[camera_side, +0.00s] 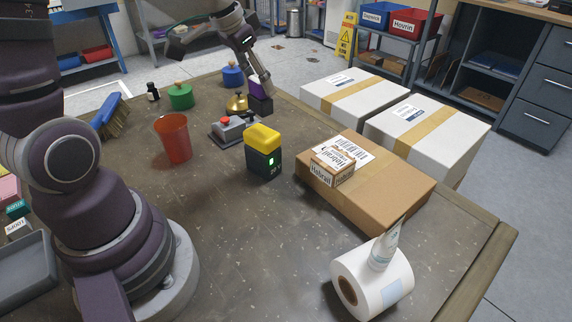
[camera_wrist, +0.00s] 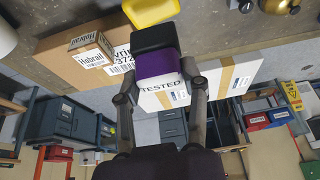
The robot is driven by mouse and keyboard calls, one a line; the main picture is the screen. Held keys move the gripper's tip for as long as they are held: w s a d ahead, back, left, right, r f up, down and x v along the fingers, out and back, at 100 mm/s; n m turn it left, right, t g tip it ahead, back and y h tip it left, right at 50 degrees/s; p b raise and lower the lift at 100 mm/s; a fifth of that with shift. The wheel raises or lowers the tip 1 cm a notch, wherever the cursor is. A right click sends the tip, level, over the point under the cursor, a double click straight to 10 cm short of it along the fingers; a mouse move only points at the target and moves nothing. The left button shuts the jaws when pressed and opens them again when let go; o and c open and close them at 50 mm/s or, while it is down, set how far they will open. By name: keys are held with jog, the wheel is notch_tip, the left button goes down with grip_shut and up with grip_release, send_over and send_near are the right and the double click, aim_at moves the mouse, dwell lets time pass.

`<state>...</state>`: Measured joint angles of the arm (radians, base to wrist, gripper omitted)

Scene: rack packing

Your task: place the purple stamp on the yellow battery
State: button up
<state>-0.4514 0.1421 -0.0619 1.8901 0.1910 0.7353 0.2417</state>
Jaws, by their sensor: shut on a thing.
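The purple stamp (camera_side: 258,89) has a purple upper part and a black lower block. My gripper (camera_side: 262,80) is shut on its purple part, at the far side of the table behind the brass bell. In the wrist view the stamp (camera_wrist: 157,67) sits between the two fingers of my gripper (camera_wrist: 160,82), its black end pointing away from me. The yellow battery (camera_side: 263,153) stands upright mid-table, dark green below with a yellow top, nearer the side camera and apart from the stamp. In the wrist view its yellow top (camera_wrist: 150,11) shows at the upper edge, beyond the stamp.
A brass bell (camera_side: 236,103) and a grey box with a red button (camera_side: 234,126) stand between stamp and battery. A red cup (camera_side: 173,138) is left of them. A cardboard box (camera_side: 400,197) bearing a small box (camera_side: 332,166) lies right of the battery.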

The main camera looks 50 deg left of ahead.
aim_at(253, 90)
notch_tip(253, 90, down, 4)
jog(key=shift+f, duration=0.1)
jog(key=o, duration=1.1)
jog(key=shift+f, duration=0.1)
jog(key=shift+o, duration=0.2)
jog(key=v, duration=1.2)
jog(key=s+d+f+t, duration=0.1)
jog(key=s+d+f, duration=0.2)
jog(key=s+d, duration=0.4)
jog(key=shift+s+d+f, duration=0.15)
jog(key=shift+d+f, duration=0.2)
jog(key=shift+d, duration=0.1)
